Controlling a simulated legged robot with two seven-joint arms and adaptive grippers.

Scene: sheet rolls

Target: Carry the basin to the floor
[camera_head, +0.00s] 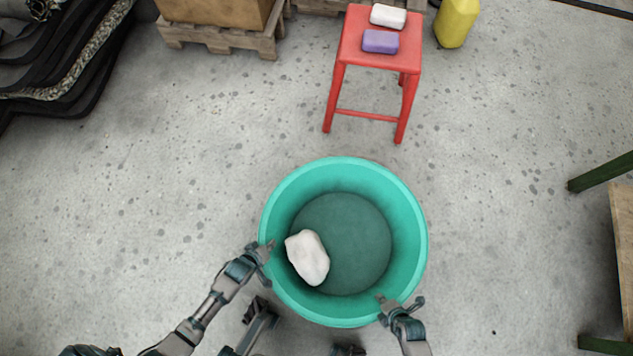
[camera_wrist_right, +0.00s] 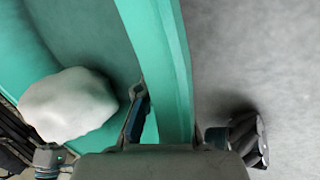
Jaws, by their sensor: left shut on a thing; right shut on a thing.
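A round teal basin (camera_head: 345,210) is in the lower middle of the head view, open side up, with a white lump (camera_head: 308,257) lying inside at its left. My left gripper (camera_head: 266,250) is shut on the basin's left rim. My right gripper (camera_head: 394,304) is shut on the near right rim. In the right wrist view the basin wall (camera_wrist_right: 160,55) runs between the two fingers of my right gripper (camera_wrist_right: 170,128), and the white lump (camera_wrist_right: 68,104) shows at the left. The basin's underside is hidden, so I cannot tell its height above the floor.
Grey speckled floor (camera_head: 180,150) is open around the basin. A red stool (camera_head: 352,50) with a white block (camera_head: 388,16) and a purple block (camera_head: 380,41) stands beyond it. A yellow container (camera_head: 456,22) and a pallet (camera_head: 225,38) are behind. A green-legged table (camera_head: 603,171) is at the right.

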